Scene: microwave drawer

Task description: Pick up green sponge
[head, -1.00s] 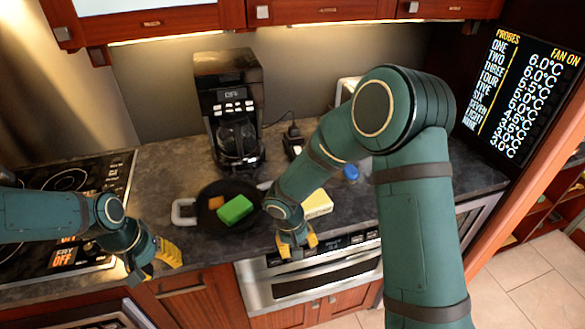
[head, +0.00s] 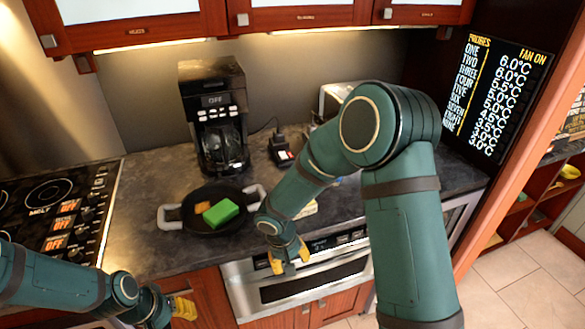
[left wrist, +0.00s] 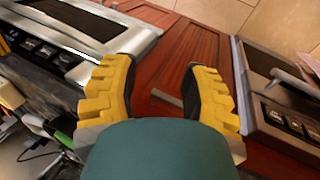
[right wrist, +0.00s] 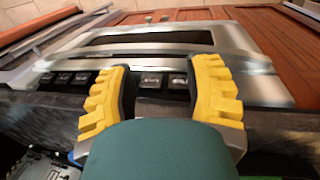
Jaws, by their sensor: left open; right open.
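The green sponge (head: 221,212) lies in a black two-handled pan (head: 203,227) on the dark counter. An orange piece (head: 174,212) lies beside it in the pan. My left gripper (head: 184,309) is low at the counter's front edge, below and left of the pan, apart from the sponge. In the left wrist view its yellow fingers (left wrist: 161,92) are spread and empty. My right gripper (head: 289,262) is right of the pan, in front of the drawer appliance. In the right wrist view its fingers (right wrist: 160,88) are spread and empty.
A coffee maker (head: 213,115) stands behind the pan. A cooktop (head: 57,210) is at the left. A steel microwave drawer (head: 310,277) is set below the counter. My right arm hides part of the counter's right side. Bare counter lies left of the pan.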

